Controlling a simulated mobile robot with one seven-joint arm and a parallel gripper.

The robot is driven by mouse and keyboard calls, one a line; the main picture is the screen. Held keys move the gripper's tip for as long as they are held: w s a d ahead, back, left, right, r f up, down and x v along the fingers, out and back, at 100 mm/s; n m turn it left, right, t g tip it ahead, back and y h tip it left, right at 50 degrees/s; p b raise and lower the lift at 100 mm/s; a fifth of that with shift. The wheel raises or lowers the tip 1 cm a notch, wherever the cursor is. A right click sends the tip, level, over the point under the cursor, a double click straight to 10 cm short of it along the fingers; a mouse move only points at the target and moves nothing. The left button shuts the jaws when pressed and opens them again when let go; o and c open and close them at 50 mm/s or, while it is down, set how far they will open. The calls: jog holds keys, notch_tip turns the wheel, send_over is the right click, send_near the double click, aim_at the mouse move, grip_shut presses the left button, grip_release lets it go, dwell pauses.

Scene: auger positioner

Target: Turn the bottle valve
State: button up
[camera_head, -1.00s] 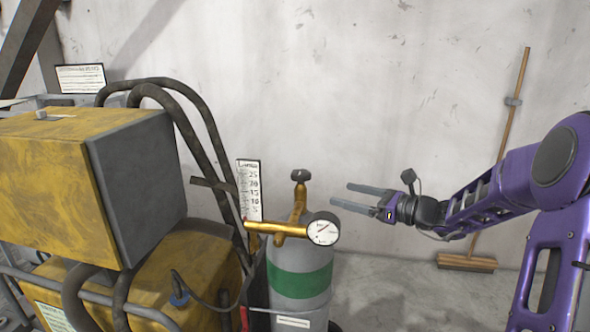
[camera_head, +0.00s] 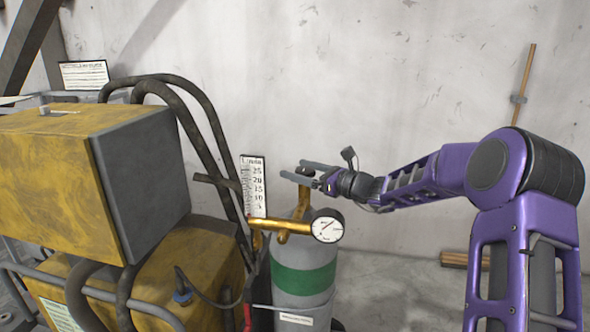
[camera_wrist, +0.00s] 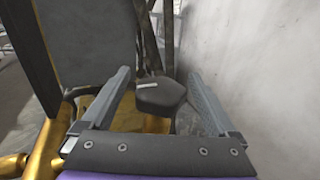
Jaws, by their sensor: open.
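A grey gas bottle (camera_head: 303,276) with a green band stands upright beside the yellow machine. Brass fittings with a round white gauge (camera_head: 327,226) sit on its top. The dark valve knob is at the top of the brass stem; in the wrist view the knob (camera_wrist: 160,96) shows between the two fingers. My gripper (camera_head: 297,170) is open at the knob's height, with a finger on either side of it. In the wrist view my gripper (camera_wrist: 160,83) has gaps beside the knob. I cannot tell whether either finger touches it.
A yellow and grey machine (camera_head: 80,180) with dark hoses (camera_head: 205,110) stands to the left. A numbered scale board (camera_head: 253,187) is just left of the bottle. The wall is close behind.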

jog(key=shift+x, duration=0.85)
jog(key=c, duration=1.4)
jog(key=shift+o, duration=0.2)
